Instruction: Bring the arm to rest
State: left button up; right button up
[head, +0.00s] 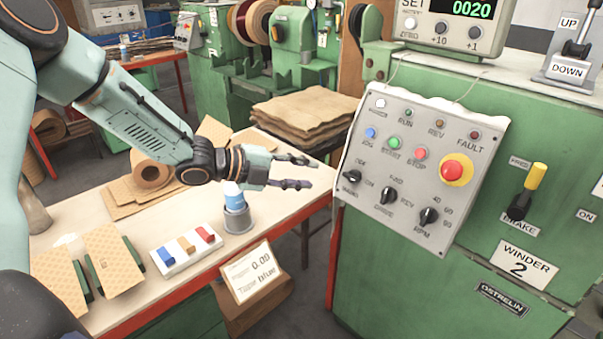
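My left arm (135,120) comes in from the left and reaches out over the workbench (290,205). My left gripper (300,172) is open and empty, with its two dark fingers apart and pointing right toward the green winder's control panel (420,170). A clear gap shows between the fingertips and the panel. The gripper's body is above a grey cup (238,219) holding a blue-and-white item (234,194), whose top is partly hidden by the gripper. My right gripper does not show.
The winder (430,290) fills the right side, with a red stop button (453,170) and a yellow-handled brake lever (528,185). On the bench are a white block with coloured pieces (187,252), patterned sheets (112,258) and a brown roll (152,170). A sign (252,272) stands at the front edge.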

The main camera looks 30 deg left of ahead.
pick_arm(q)
jog(key=shift+s+d, duration=0.1)
jog(key=shift+d, duration=0.05)
jog(key=s+d+f+n+g+y+b, duration=0.1)
jog(key=s+d+f+n+y, duration=0.15)
jog(key=s+f+n, duration=0.55)
jog(key=s+d+f+n+g+y, duration=0.15)
jog(key=s+f+n+y, duration=0.3)
jog(key=f+n, duration=0.8)
jog(key=s+f+n+g+y+b, duration=0.1)
jog(key=s+f+n+g, duration=0.1)
jog(key=s, duration=1.1)
jog(key=s+f+n+g+y+b, duration=0.1)
jog(key=s+f+n+g, duration=0.2)
jog(key=s, duration=1)
notch_tip(320, 180, down, 4)
jog(key=shift+s+a+f+g, duration=0.15)
jog(key=shift+s+g, duration=0.05)
jog(key=shift+g, duration=1.05)
